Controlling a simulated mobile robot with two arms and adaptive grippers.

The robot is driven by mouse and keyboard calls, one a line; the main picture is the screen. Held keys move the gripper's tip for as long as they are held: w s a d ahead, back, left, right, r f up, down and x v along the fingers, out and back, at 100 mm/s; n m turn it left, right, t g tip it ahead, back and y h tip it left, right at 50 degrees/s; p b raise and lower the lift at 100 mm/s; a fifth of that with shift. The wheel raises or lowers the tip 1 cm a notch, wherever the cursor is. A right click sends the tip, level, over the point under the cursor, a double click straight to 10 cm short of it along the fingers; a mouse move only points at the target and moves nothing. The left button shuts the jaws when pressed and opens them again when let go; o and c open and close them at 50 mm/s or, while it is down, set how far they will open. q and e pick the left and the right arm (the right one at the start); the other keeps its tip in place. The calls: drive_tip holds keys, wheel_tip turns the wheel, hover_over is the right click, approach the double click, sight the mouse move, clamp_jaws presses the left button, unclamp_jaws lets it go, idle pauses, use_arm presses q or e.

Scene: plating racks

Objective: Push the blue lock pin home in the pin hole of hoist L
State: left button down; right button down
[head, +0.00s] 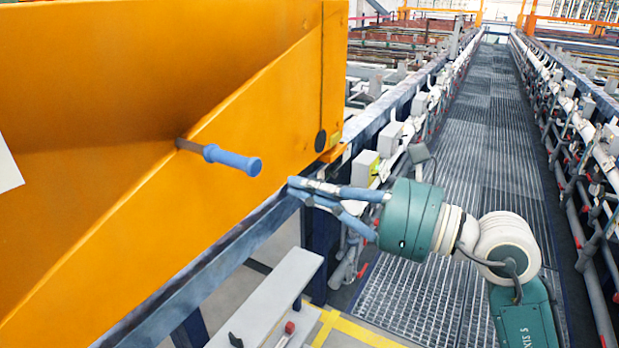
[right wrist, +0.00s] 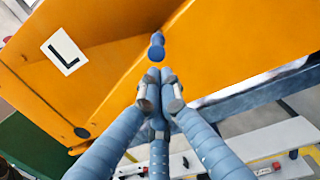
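The blue lock pin (head: 232,158) sticks out of the slanted orange face of hoist L (head: 270,110). A short length of its grey shaft shows between the blue handle and the orange face; the pin hole itself is hidden behind it. In the right wrist view the pin (right wrist: 157,47) is end-on, just beyond my fingertips, and a white "L" label is on the orange panel. My right gripper (head: 294,188) is to the right of and below the pin, apart from it. Its blue fingers are drawn together with nothing between them (right wrist: 160,88). My left gripper is out of view.
A blue rail (head: 225,258) runs below the hoist, with a light grey beam (head: 270,295) under it. Grey boxes and pipes line the walkway (head: 475,130). A dark round spot (head: 321,141) is on the hoist near its right edge.

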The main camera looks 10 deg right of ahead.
sight(257, 168)
drive_tip(key=shift+n, duration=0.5)
drive_tip(key=shift+w+a+r+p, duration=0.25)
drive_tip(key=shift+w+a, duration=0.2)
drive_tip(key=shift+a, duration=0.3)
drive_tip(key=shift+w+a+r+p, duration=0.2)
drive_tip(key=shift+w+a+p, duration=0.15)
drive_tip(key=shift+a, duration=0.35)
drive_tip(key=shift+w+a+r+p, duration=0.25)
drive_tip(key=shift+w+a, duration=0.25)
drive_tip(key=shift+a, duration=0.25)
